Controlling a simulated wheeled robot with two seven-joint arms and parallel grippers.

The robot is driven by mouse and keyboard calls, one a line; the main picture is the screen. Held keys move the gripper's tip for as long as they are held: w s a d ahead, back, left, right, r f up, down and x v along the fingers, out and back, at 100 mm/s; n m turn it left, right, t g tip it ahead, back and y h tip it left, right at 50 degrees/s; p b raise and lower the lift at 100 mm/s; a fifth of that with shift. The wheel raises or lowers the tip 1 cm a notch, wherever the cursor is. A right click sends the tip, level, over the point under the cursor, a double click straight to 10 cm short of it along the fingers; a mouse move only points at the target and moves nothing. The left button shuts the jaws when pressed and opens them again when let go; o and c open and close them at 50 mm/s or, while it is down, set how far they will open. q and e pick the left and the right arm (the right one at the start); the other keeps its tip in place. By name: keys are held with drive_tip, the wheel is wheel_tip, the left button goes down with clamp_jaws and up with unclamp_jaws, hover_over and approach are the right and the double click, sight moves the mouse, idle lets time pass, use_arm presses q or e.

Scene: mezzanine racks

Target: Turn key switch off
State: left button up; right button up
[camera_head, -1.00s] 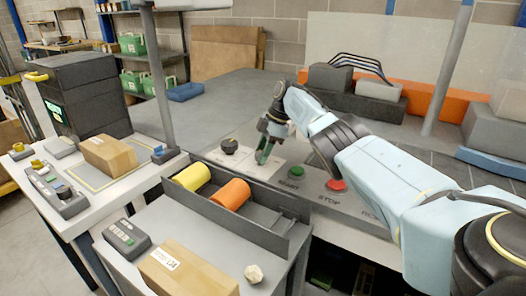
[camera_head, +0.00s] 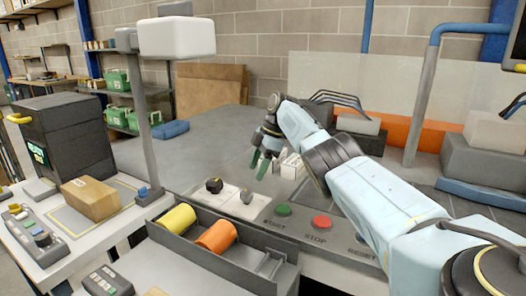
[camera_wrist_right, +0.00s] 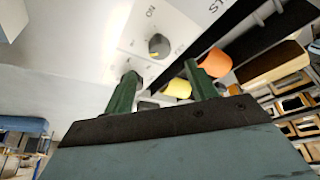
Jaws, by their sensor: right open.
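A small grey knob (camera_head: 247,195), which looks like the key switch, stands on a white plate on the sloped panel, left of the green START button (camera_head: 283,210). In the right wrist view the knob (camera_wrist_right: 158,45) has a yellow mark toward its lower edge, with an ON label above it. My right gripper (camera_head: 264,165) is open and empty, raised behind the knob and apart from it. Its green fingers (camera_wrist_right: 163,86) show in the wrist view with the knob beyond them. A black knob (camera_head: 214,185) sits left of the grey one. My left gripper is out of view.
A red STOP button (camera_head: 321,222) and a blue RESET button (camera_head: 360,237) sit to the right. A grey trough (camera_head: 190,243) with a yellow and an orange cylinder is in front. A cardboard box (camera_head: 90,198) lies at left. The grey surface behind the panel is largely clear.

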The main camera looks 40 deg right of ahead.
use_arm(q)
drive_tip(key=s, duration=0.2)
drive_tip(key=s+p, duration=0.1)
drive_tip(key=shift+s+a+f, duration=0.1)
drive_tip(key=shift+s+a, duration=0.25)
use_arm(e)
drive_tip(key=v, duration=0.4)
drive_tip(key=shift+s+d+r, duration=0.1)
drive_tip(key=shift+r, duration=0.25)
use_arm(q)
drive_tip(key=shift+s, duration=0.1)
